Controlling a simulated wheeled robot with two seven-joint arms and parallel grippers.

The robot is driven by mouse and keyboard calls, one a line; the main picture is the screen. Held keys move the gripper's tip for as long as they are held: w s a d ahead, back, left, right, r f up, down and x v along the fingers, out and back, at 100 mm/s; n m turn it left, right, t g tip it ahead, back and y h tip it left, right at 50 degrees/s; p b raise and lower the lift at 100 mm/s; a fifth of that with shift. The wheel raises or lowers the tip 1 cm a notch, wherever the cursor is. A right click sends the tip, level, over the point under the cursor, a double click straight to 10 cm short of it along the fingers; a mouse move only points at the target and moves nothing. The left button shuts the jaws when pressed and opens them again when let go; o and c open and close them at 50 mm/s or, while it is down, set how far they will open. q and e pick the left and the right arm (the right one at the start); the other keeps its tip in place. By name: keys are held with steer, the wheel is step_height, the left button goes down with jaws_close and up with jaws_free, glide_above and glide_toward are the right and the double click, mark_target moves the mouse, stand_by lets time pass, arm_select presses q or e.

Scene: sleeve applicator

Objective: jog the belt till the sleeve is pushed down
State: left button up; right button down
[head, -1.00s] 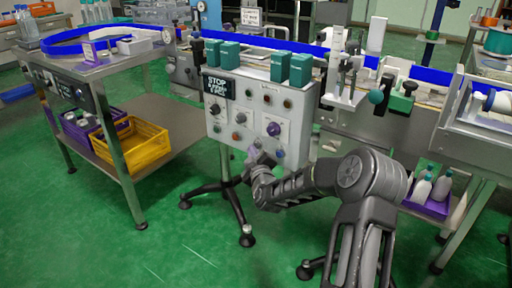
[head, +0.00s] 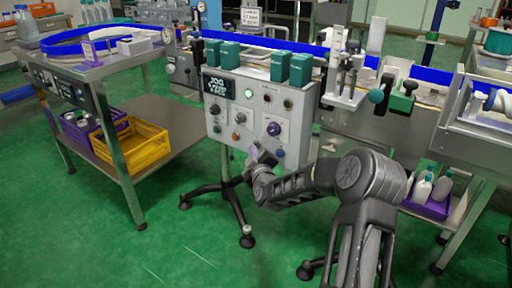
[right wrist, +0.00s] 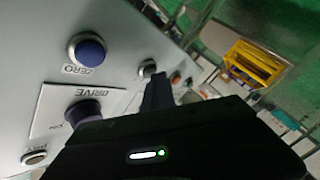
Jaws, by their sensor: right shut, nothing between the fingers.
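The grey control box (head: 258,118) stands in front of the belt line. Its display (head: 218,88) reads JOG on the top line, and a green lamp (head: 249,94) is lit. The purple DRIVE knob (head: 273,128) also shows in the right wrist view (right wrist: 84,110). My right gripper (head: 257,153) is shut and empty at the box's lower edge; I cannot tell whether it touches the panel. The belt line (head: 425,97) runs behind, with the applicator station (head: 347,75) over it. I cannot make out the sleeve. My left gripper is not in view.
A blue ZERO button (right wrist: 87,50) is beside the DRIVE plate. Teal cartons (head: 280,66) stand above the box. A side table (head: 100,62) at left has a yellow crate (head: 130,147) on its lower shelf. A purple crate of bottles (head: 428,207) is at right. Green floor is clear at front left.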

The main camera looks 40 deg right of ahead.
steer(key=shift+s+a, duration=0.25)
steer(key=shift+a, duration=0.4)
steer(key=shift+s+a, duration=0.25)
steer(key=shift+a, duration=0.55)
steer(key=shift+s+a, duration=0.25)
steer(key=shift+a, duration=0.55)
steer(key=shift+s+a, duration=0.25)
steer(key=shift+a, duration=0.55)
stand_by(2.0)
